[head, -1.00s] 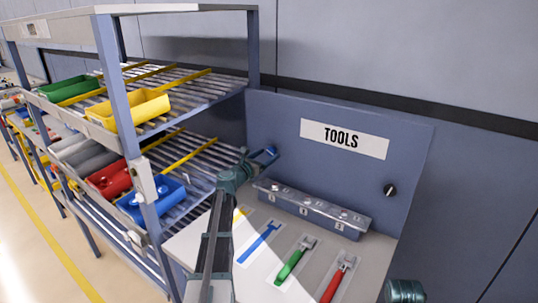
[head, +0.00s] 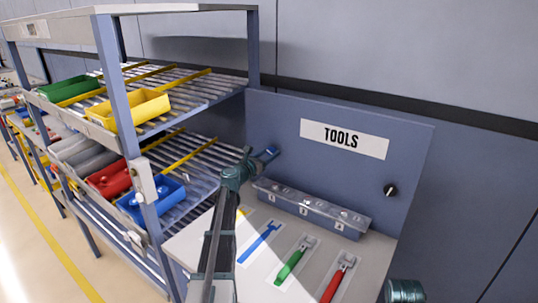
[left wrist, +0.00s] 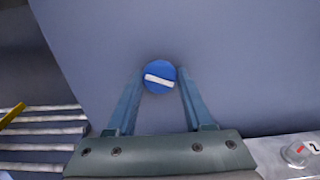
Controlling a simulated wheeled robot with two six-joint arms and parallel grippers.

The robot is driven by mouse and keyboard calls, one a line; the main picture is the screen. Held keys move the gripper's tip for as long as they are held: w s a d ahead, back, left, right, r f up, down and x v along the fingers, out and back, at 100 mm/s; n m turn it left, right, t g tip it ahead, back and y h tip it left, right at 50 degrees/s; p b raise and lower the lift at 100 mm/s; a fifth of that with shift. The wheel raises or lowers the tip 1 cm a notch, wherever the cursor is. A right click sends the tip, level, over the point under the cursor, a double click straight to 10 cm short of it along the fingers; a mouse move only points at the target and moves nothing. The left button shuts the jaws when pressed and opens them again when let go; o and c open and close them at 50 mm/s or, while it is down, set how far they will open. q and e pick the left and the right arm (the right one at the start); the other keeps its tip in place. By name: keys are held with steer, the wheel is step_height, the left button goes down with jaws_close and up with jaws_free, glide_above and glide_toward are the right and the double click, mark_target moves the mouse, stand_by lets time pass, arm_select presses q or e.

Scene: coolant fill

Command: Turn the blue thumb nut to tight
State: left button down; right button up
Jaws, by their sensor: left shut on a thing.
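The blue thumb nut (left wrist: 159,77) is round with a white bar across its face, on the grey-blue panel. In the left wrist view the bar is near level, its left end slightly higher. My left gripper (left wrist: 160,80) is shut on the nut, one finger at each side. In the head view my left gripper (head: 270,152) reaches the panel's left part, and its fingers largely hide the nut. My right gripper is not in view; only a teal part of my right arm shows at the bottom right.
The panel (head: 400,150) bears a TOOLS sign (head: 344,138) and a black knob (head: 390,190). Below are a grey numbered box (head: 310,208) and a bench with blue (head: 258,243), green (head: 291,262) and red (head: 338,280) tools. A roller rack with bins (head: 140,108) stands at the left.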

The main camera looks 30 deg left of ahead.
arm_select(q)
steer(key=shift+m, duration=0.4)
steer(key=m, duration=0.6)
steer(key=shift+m, duration=0.4)
steer(key=m, duration=0.4)
steer(key=shift+a, duration=0.1)
steer(key=shift+m, duration=2)
steer(key=shift+c, duration=1.7)
jaws_free()
